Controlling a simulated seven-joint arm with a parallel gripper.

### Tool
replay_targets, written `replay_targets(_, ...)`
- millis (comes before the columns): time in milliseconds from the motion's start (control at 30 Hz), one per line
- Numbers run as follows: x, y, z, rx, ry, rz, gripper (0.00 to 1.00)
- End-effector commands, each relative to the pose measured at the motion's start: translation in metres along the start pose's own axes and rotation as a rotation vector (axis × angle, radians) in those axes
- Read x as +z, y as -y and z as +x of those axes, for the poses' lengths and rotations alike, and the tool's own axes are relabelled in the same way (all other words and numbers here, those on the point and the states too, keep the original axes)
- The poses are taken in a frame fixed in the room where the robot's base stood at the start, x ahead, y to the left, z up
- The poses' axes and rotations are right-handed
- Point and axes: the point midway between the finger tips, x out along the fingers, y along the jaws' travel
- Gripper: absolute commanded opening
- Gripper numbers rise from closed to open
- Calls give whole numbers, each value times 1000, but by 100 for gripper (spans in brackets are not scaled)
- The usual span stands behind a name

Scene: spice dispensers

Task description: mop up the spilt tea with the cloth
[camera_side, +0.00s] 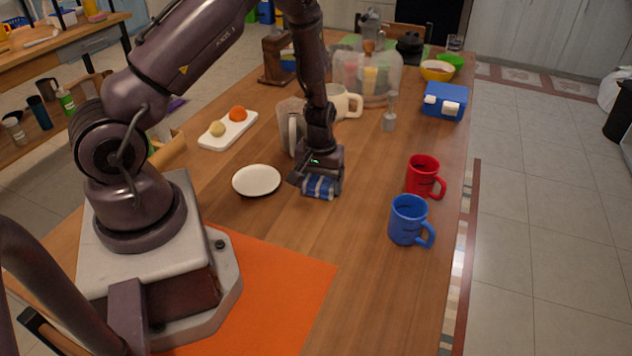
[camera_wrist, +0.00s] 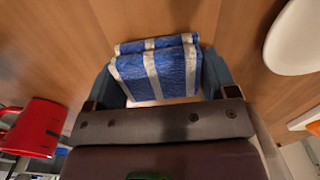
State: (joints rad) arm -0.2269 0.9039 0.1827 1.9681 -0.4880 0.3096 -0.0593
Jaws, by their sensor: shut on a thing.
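The cloth (camera_side: 318,188) is blue with pale stripes and folded. My gripper (camera_side: 318,183) is shut on it, low over the middle of the wooden table, and the cloth is at or very near the tabletop. In the wrist view the cloth (camera_wrist: 157,66) sits between the two dark fingers of my gripper (camera_wrist: 155,88), with its folded edge sticking out beyond them. I cannot make out any spilt tea in either view; the area under the cloth and gripper is hidden.
A white saucer (camera_side: 256,180) lies just left of my gripper. A red mug (camera_side: 422,176) and a blue mug (camera_side: 407,220) stand to the right. A grey jug (camera_side: 289,122) and a cream mug (camera_side: 343,101) stand behind. The wooden table (camera_side: 350,260) in front is clear.

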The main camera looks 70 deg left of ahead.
Motion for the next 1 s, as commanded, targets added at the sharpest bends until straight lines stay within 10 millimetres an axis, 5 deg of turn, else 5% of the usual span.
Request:
replay_targets(633,-59,-4,3,-1,-1,-1,53)
replay_targets(1000,-25,-14,3,0,3,1,53)
